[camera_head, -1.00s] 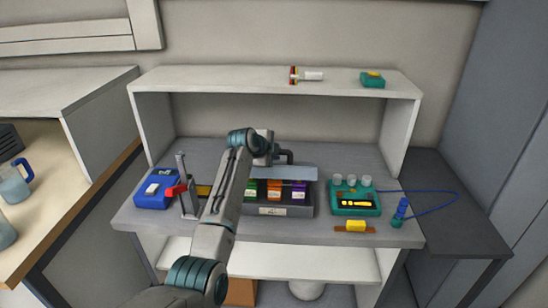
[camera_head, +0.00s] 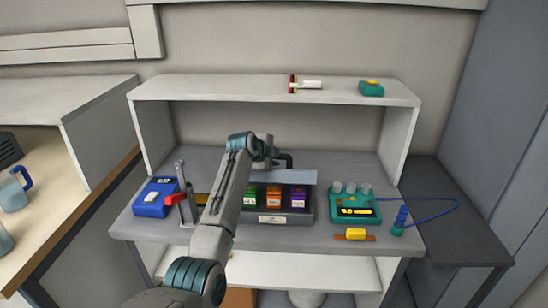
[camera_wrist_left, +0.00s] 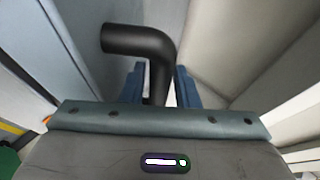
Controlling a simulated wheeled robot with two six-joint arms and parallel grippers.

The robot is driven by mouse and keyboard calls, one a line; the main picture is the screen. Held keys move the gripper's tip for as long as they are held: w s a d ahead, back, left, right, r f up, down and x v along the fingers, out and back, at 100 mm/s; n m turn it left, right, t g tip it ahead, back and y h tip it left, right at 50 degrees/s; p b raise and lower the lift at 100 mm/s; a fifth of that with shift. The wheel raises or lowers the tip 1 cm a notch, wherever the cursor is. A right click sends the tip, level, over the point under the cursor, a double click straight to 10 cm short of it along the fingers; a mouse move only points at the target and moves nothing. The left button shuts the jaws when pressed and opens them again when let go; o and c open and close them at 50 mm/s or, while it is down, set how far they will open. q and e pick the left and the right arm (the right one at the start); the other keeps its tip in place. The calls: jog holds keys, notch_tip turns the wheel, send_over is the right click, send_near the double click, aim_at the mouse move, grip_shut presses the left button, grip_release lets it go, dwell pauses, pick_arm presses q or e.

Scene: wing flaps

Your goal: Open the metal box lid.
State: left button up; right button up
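The dark metal box (camera_head: 272,219) stands at the middle of the workbench. Its pale grey lid (camera_head: 290,177) is raised along the back, so the inside shows, with a green (camera_head: 250,194), an orange (camera_head: 274,196) and a purple (camera_head: 298,196) item. A black bent handle (camera_head: 287,158) rises behind the lid. My left gripper (camera_head: 276,157) is at the handle. In the left wrist view the handle (camera_wrist_left: 145,42) passes between the two blue fingers (camera_wrist_left: 160,88), which look closed against it. The fingertips are partly hidden. My right gripper is not in view.
A blue device (camera_head: 155,198) and a stand with a red lever (camera_head: 176,198) are left of the box, close to my arm. A teal device (camera_head: 355,208), a yellow piece (camera_head: 355,234) and a blue-corded tool (camera_head: 400,220) are at the right. A shelf (camera_head: 230,88) spans above.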

pick_arm(q)
jog(key=shift+s, duration=0.1)
jog(key=b+v, duration=0.2)
jog(key=v, duration=0.7)
jog(key=shift+s+a+r, duration=0.1)
jog(key=shift+a+r, duration=0.05)
jog(key=shift+r, duration=0.05)
jog(key=shift+s+a+r, duration=0.2)
jog(key=shift+s+r, duration=0.15)
jog(key=shift+s, duration=0.05)
